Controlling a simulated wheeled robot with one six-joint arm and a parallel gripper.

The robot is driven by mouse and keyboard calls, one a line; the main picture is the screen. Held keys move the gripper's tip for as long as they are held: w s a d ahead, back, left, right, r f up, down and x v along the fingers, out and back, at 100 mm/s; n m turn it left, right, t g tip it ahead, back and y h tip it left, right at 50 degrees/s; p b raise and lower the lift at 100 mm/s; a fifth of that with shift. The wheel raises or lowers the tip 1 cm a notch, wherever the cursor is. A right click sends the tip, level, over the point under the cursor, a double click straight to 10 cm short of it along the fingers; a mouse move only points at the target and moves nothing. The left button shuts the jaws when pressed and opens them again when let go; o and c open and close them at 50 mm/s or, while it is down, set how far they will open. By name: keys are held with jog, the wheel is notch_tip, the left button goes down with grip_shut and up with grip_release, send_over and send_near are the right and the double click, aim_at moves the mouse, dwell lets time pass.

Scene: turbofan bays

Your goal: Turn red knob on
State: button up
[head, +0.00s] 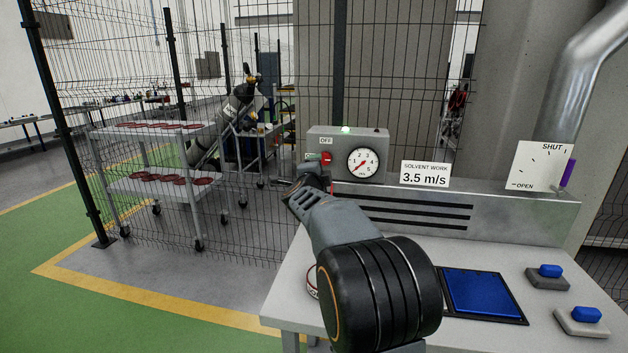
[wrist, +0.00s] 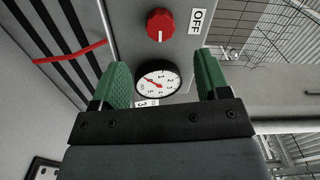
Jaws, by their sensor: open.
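The red knob (head: 327,159) is on the front of a grey box (head: 348,137), left of a round white gauge (head: 363,162). An OFF label (head: 326,141) is above it, and a small green label is at its left. In the wrist view the red knob (wrist: 160,24) is at the top, with a white mark on its side toward the gauge (wrist: 158,78). My gripper (wrist: 162,66) is open and empty, its green fingers apart with the gauge seen between them. The knob is beyond the fingertips, untouched. In the head view my gripper (head: 306,188) is just below and left of the knob.
The bench has a slotted metal back (head: 470,208), a 3.5 m/s sign (head: 425,174), a SHUT/OPEN plate (head: 541,165) and a blue pad (head: 483,292). A red ribbon (wrist: 70,52) hangs by the slots. Wire fencing and a cart (head: 155,186) stand at left.

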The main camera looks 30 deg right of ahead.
jog(key=shift+v, duration=2.25)
jog(key=w+a+f+n+y, duration=0.1)
jog(key=a+f+n+y, duration=0.7)
jog(key=n+y, duration=0.15)
jog(key=s+a+f+n+g+y+p, duration=0.4)
jog(key=s+a+n+g+p, duration=0.1)
jog(key=s+a+n, duration=0.45)
jog(key=s+a+r+n+g+p, duration=0.2)
jog(key=s+p, duration=0.2)
jog(key=s, duration=0.4)
jog(key=s+a+r+n+g+p, duration=0.2)
jog(key=s+n+p, duration=0.1)
jog(key=s, duration=0.5)
jog(key=shift+s+a+r+n+h+p, duration=0.25)
jog(key=shift+r+n+h+p, duration=0.1)
jog(key=shift+h, duration=0.1)
